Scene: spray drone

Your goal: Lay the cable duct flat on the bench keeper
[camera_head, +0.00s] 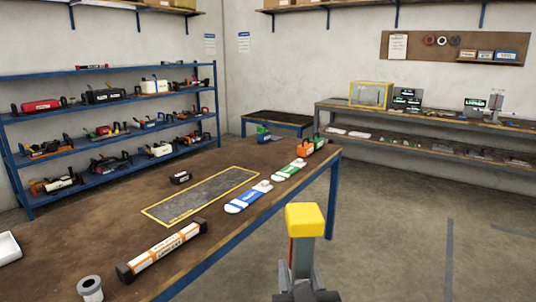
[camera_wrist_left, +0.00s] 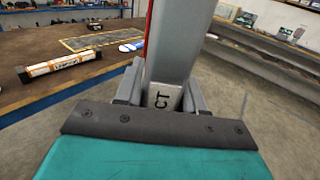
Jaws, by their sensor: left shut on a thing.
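The cable duct is a long grey bar with a red strip along one side and a yellow end cap (camera_head: 305,219); its grey body (camera_head: 302,258) shows below the cap. My left gripper (camera_head: 302,283) is shut on it and holds it roughly upright in the air, off the bench's front edge over the floor. In the left wrist view the duct (camera_wrist_left: 180,45) rises between the fingers (camera_wrist_left: 160,92), with the letters "CT" near the grip. A flat grey panel with a yellow border (camera_head: 200,197), probably the bench keeper, lies bare on the bench. My right gripper is out of view.
On the brown bench (camera_head: 110,215) are an orange-and-white tube (camera_head: 162,250), a grey cup (camera_head: 91,288), a small black box (camera_head: 180,178), a blue-and-white bottle (camera_head: 248,198) and a green one (camera_head: 289,170). A loaded blue shelf (camera_head: 110,130) stands behind.

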